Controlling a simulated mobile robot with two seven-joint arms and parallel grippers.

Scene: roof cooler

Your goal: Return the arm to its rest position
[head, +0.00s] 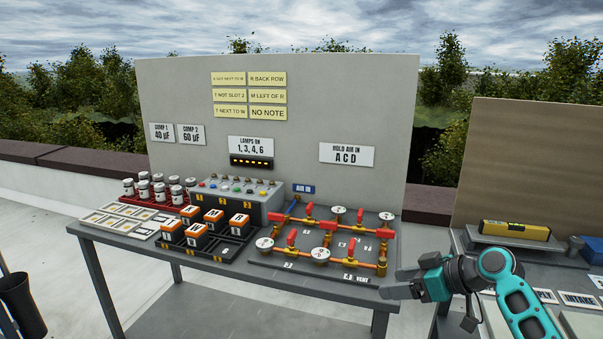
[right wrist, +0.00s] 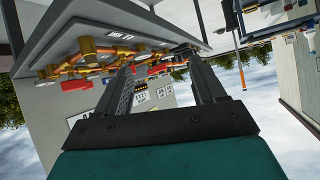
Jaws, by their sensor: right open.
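My right arm (head: 515,295) comes in from the lower right in the head view. Its gripper (head: 393,283) points left at the right front corner of the table (head: 335,288), beside the pipe panel. The right wrist view shows its two fingers (right wrist: 160,82) apart with nothing between them; the pipes and the board appear beyond, upside down. Whether the gripper touches the table edge cannot be told. My left gripper is not in view.
The table carries a pipe panel with red valve handles (head: 308,209) and gauges, orange-topped blocks (head: 215,217), a switch box (head: 240,198) and white jars (head: 158,187). A second bench at right holds a yellow level (head: 515,230). A dark bin (head: 22,305) stands at far left.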

